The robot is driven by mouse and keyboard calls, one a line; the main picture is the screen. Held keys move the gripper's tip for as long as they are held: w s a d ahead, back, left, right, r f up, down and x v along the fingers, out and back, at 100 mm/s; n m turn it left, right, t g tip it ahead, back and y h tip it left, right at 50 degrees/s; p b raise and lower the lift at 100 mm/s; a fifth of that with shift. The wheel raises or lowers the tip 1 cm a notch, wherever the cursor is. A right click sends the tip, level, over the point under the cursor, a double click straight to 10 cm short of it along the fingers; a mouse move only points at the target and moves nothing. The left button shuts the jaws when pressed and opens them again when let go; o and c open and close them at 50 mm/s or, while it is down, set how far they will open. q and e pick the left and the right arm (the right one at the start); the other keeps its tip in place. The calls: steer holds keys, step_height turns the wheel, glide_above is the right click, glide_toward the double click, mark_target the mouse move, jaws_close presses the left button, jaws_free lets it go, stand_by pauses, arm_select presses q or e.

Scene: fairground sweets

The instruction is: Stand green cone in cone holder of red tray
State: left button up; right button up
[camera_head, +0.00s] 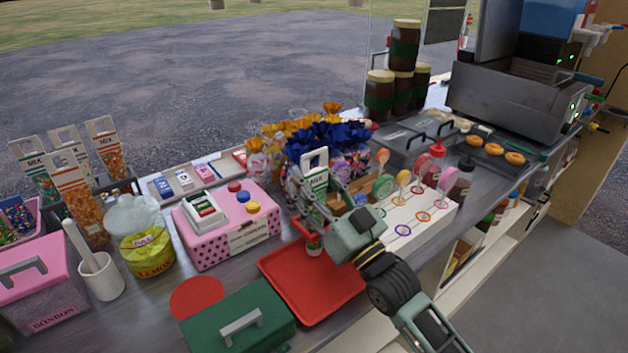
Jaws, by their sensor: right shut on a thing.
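The green cone (316,181) is a narrow bag with a white, holed header and a green label. My right gripper (322,206), reaching in from the lower right, is shut on it and holds it roughly upright above the back of the red tray (318,298). The fingers hide much of the cone's body. A small pale piece with a red mark (314,242) shows below the gripper at the tray's back edge. I cannot tell whether it is the cone holder or whether the cone's tip touches it. My left gripper is not in view.
A pink dotted box (218,244) with buttons stands left of the tray, and a green box (238,322) with a handle at its front left. A white lollipop stand (438,215) is close on the right. Flower-like wrapped sweets (328,138) crowd behind. The tray's front is bare.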

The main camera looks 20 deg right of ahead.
steer(key=o, duration=1.2)
steer(key=shift+c, duration=0.2)
steer(key=shift+o, duration=0.5)
steer(key=o, duration=0.5)
steer(key=shift+c, duration=0.2)
steer(key=shift+s+d+r, duration=0.1)
steer(key=shift+s+r, duration=0.05)
steer(key=shift+s, duration=0.1)
steer(key=s+p, duration=0.1)
steer(key=s+d+r+p, duration=0.1)
steer(key=s, duration=0.1)
steer(key=s+d+p, duration=0.1)
steer(key=s, duration=0.1)
steer(key=shift+s+r+p, duration=0.1)
steer(key=shift+r+p, duration=0.2)
steer(key=shift+r, duration=0.05)
